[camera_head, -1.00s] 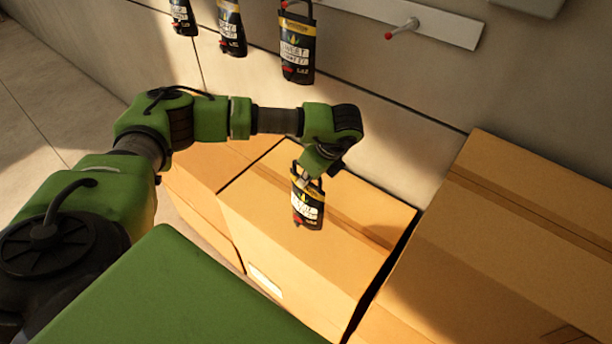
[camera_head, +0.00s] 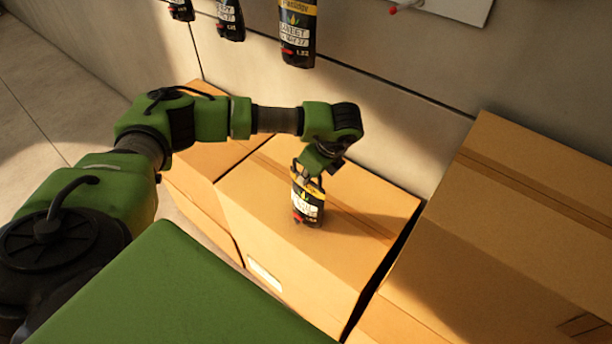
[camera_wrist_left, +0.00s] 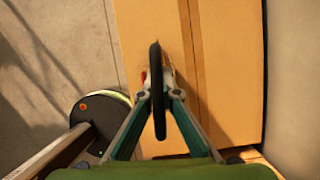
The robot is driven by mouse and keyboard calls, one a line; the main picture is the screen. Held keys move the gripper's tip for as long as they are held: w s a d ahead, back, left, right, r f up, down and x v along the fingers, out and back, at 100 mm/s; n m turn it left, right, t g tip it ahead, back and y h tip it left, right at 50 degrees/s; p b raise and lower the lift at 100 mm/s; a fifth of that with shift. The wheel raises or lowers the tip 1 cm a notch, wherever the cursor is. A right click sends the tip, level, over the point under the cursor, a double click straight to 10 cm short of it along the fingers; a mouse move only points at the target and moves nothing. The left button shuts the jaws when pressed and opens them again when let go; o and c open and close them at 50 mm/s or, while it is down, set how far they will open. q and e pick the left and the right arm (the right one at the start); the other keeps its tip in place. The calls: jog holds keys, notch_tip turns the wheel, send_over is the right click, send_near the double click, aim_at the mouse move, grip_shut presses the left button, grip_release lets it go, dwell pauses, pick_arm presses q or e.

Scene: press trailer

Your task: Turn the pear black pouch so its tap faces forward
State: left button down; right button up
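The black pouch (camera_head: 307,203) has a yellow band, a white label and a black loop handle. It is upright at the top of a cardboard box in the head view; I cannot tell whether its bottom touches the box. A small red tap (camera_head: 297,218) shows low on its left side. My left gripper (camera_head: 310,171) is above the pouch, at its handle. In the left wrist view, the fingers (camera_wrist_left: 159,97) are closed around the black handle (camera_wrist_left: 157,75), which is seen edge-on. The pouch body is mostly hidden there. My right gripper is not in view.
The cardboard box (camera_head: 345,265) is under the pouch, with its top otherwise clear. A larger box (camera_head: 500,220) stands on the right and another (camera_head: 195,190) on the left. Several similar pouches (camera_head: 298,35) hang on the wall behind, near a red-tipped peg (camera_head: 400,8).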

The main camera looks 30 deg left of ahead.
pick_arm(q)
jog(key=shift+f+b, duration=0.2)
jog(key=shift+b, duration=0.15)
jog(key=c, duration=2.2)
grip_release()
jog(key=shift+c, duration=0.2)
jog(key=shift+o, duration=0.3)
jog(key=shift+s, duration=0.1)
jog(key=v, duration=1.2)
jog(key=shift+r, duration=0.1)
